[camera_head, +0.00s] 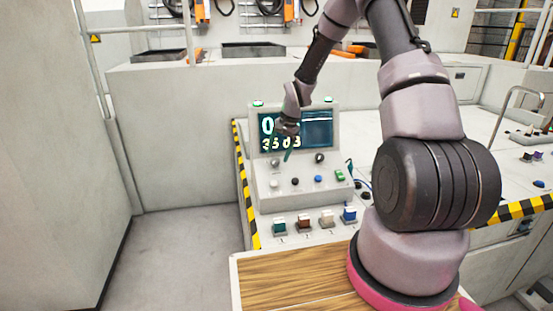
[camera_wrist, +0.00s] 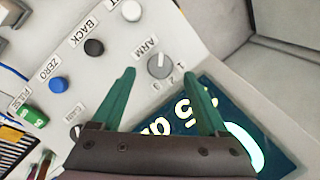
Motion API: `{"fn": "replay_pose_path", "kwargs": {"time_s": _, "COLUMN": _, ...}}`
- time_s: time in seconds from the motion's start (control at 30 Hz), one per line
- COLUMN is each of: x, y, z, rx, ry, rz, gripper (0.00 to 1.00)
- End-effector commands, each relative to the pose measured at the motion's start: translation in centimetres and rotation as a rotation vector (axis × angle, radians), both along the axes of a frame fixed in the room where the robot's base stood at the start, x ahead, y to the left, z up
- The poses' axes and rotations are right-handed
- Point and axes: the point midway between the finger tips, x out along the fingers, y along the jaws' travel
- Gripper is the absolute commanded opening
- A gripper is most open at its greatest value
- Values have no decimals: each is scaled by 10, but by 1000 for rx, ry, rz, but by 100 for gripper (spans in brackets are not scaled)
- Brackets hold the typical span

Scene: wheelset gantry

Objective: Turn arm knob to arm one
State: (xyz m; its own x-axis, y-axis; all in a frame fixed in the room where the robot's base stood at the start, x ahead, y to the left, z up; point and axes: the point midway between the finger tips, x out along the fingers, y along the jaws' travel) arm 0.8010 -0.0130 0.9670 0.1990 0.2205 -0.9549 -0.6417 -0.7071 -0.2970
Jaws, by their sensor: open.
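The arm knob (camera_wrist: 160,65) is a round grey dial on a sloped console panel, beside the label ARM and the marks 1, 2 and 3. In the head view the arm knob (camera_head: 275,162) sits at the panel's left, below the screen. My gripper (camera_wrist: 158,72) has two green fingers spread apart, with the knob showing between their tips in the wrist view. I cannot tell how far the tips are above the panel. No contact with the knob shows. The knob's pointer setting is too small to read surely. In the head view my gripper (camera_head: 288,155) hangs before the screen's lower edge.
The display screen (camera_head: 317,130) stands right behind my gripper. Nearby are a black BACK button (camera_wrist: 94,47), a blue ZERO button (camera_wrist: 57,84) and a green PULSE switch (camera_wrist: 33,115). Several coloured switches, among them a red one (camera_head: 304,223), line the console's front.

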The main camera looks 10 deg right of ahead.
Motion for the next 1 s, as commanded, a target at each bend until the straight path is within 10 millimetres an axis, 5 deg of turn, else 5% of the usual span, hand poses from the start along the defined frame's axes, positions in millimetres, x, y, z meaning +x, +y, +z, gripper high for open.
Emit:
{"fn": "replay_pose_path", "kwargs": {"time_s": 0.2, "x": 5, "y": 6, "z": -27, "rx": 0, "ry": 1, "rz": 0, "gripper": 77}}
{"fn": "replay_pose_path", "kwargs": {"time_s": 0.57, "x": 7, "y": 7, "z": -32, "rx": -1, "ry": -1, "rz": 0, "gripper": 77}}
{"fn": "replay_pose_path", "kwargs": {"time_s": 0.8, "x": 7, "y": 7, "z": -32, "rx": -1, "ry": -1, "rz": 0, "gripper": 0}}
{"fn": "replay_pose_path", "kwargs": {"time_s": 1.0, "x": 7, "y": 7, "z": -31, "rx": -5, "ry": -1, "rz": 9, "gripper": 0}}
